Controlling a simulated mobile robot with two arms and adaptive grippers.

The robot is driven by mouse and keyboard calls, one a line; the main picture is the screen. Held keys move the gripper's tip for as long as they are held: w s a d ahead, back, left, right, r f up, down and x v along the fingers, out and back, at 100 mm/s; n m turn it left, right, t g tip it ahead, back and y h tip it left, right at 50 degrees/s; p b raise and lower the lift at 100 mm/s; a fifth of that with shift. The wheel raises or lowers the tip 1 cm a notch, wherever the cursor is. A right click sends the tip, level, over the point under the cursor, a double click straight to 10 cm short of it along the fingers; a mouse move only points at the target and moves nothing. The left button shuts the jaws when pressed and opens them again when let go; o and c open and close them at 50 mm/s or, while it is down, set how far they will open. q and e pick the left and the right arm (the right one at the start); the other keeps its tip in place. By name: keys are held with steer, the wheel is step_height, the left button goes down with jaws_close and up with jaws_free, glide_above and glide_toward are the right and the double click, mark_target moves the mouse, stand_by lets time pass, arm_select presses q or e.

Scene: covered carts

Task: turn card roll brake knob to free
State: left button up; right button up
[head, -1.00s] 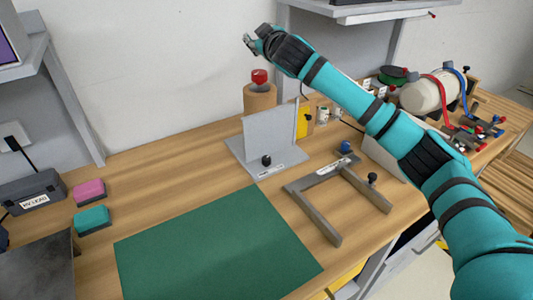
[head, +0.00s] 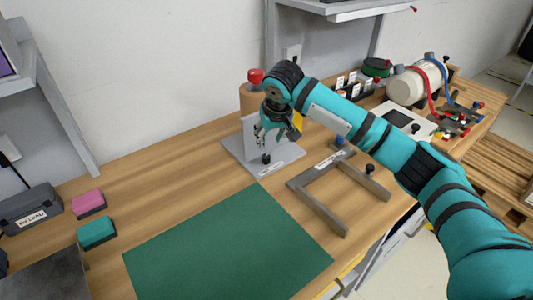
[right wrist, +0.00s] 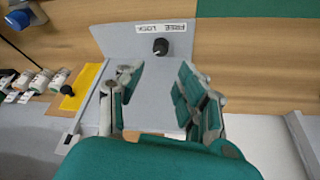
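The brown card roll (head: 248,100) with a red top stands behind a grey upright bracket at the back of the bench. A black knob (head: 266,158) sits at the front of the bracket's base plate. It also shows in the right wrist view (right wrist: 160,46), beside a white label (right wrist: 161,28) reading FREE and LOCK. I cannot tell which word the knob points to. My right gripper (head: 264,133) is in front of the bracket, above the knob. In the right wrist view its fingers (right wrist: 158,82) are apart and empty, with the knob beyond them. My left gripper is not in view.
A green mat (head: 228,245) lies in front. A grey U-shaped frame (head: 335,215) with a black knob (head: 369,169) lies to the right. Pink (head: 88,203) and teal (head: 96,232) blocks are at left. A shelf (head: 350,8) overhangs the back right.

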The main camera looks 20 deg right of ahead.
mark_target(266, 156)
steer(key=x, duration=1)
steer(key=shift+w+f+p, duration=0.25)
steer(key=shift+f+p, duration=0.1)
steer(key=shift+p, duration=0.05)
jaws_close()
